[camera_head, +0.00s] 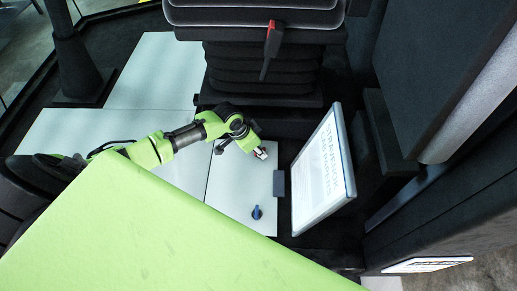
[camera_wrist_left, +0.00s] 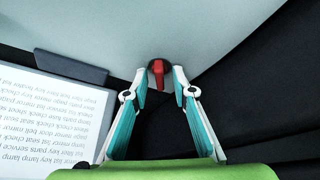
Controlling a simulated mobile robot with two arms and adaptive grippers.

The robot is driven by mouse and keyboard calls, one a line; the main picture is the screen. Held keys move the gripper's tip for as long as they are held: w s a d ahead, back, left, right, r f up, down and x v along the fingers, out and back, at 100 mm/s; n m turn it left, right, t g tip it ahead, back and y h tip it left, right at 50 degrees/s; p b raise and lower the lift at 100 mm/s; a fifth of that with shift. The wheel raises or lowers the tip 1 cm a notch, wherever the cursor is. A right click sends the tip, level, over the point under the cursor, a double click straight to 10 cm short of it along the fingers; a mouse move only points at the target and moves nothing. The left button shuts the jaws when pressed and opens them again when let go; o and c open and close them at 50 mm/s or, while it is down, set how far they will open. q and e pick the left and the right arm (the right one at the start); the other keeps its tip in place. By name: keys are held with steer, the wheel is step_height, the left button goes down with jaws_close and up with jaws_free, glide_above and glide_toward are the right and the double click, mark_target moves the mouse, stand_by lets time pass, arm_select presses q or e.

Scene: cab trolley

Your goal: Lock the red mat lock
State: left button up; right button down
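The red mat lock (camera_wrist_left: 158,70) is a small red knob on a dark round base at the edge of the pale mat (camera_wrist_left: 130,25) in the left wrist view. My left gripper (camera_wrist_left: 160,76) is open, with its two fingertips on either side of the red knob; I cannot tell whether they touch it. In the head view my left gripper (camera_head: 260,153) is at the right part of the pale mat (camera_head: 235,190), largely hiding the lock. My right gripper is in neither view.
A blue knob (camera_head: 257,212) sits on the same mat. A dark grey block (camera_head: 279,183) is at the mat's right edge, with a tilted white lettered board (camera_head: 322,170) beside it. The black seat base (camera_head: 262,85) stands behind my gripper.

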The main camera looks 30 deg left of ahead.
arm_select(q)
jaws_close()
steer(key=shift+m, duration=0.3)
steer(key=m+b, duration=0.1)
steer(key=m+g+h+b, duration=0.1)
steer(key=m, duration=0.1)
steer(key=shift+w+a+f+b, duration=0.1)
steer(key=shift+f+b, duration=0.1)
steer(key=shift+b, duration=0.15)
steer(key=shift+r+m+g+h+b, duration=0.1)
steer(key=shift+m+g+h+b, duration=0.35)
steer(key=shift+m+b, duration=0.95)
steer(key=shift+m, duration=0.3)
jaws_free()
steer(key=shift+r, duration=0.1)
